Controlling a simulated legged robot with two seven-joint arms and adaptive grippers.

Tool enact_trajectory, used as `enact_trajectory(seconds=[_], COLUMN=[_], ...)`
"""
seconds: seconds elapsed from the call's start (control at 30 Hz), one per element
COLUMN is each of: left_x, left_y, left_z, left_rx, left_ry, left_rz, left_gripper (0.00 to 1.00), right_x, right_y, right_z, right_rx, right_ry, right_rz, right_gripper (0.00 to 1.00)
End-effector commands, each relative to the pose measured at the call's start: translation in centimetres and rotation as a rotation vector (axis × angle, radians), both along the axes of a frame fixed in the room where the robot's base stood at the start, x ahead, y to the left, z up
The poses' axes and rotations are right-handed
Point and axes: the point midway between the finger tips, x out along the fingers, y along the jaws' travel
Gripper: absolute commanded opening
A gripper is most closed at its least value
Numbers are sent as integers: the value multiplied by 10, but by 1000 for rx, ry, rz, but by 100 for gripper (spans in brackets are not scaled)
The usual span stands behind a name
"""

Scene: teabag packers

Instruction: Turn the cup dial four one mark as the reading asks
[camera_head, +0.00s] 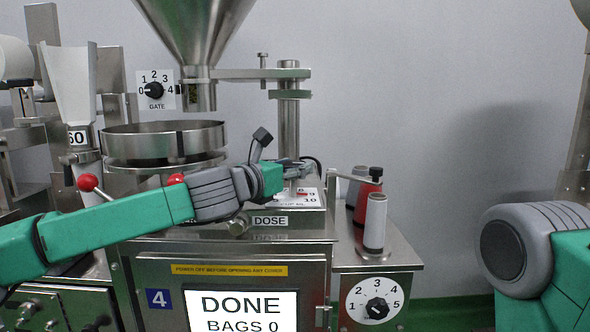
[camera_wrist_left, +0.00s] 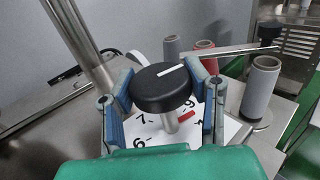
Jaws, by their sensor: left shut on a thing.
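The cup dial is a black round knob (camera_wrist_left: 163,92) with a white line on top, on a short metal stem above a white numbered plate (camera_wrist_left: 150,131). The plate also shows in the head view (camera_head: 313,203), above the DOSE label (camera_head: 270,221). My left gripper (camera_head: 290,172) is shut on the knob, with a blue finger on each side in the left wrist view. The white line points up and right there. A red mark lies on the plate near the 9. Some numbers are hidden by knob and fingers. My right gripper is out of view.
The screen (camera_head: 242,311) reads DONE, BAGS 0, beside a blue 4 sign (camera_head: 159,298). A gate dial (camera_head: 154,90) and a 1-to-5 dial (camera_head: 376,308) are on the machine. Spools (camera_head: 375,222) stand right of the plate. A round metal pan (camera_head: 163,138) stands left.

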Motion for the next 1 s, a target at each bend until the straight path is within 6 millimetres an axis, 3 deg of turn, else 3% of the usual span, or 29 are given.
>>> enact_trajectory(seconds=[0.57, 0.6, 0.67, 1.0], left_x=[-1, -1, -1, 1], left_y=[-1, -1, -1, 0], left_z=[2, 2, 2, 0], left_rx=[0, 0, 0, 1], left_ry=[-4, -4, -4, 1], left_rz=[-3, -3, -2, 0], left_gripper=[14, 46, 66, 66], right_x=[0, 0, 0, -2], right_y=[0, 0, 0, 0], right_z=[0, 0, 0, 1], right_rx=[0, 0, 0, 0], right_ry=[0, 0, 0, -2], right_rz=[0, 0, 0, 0], right_gripper=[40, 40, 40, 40])
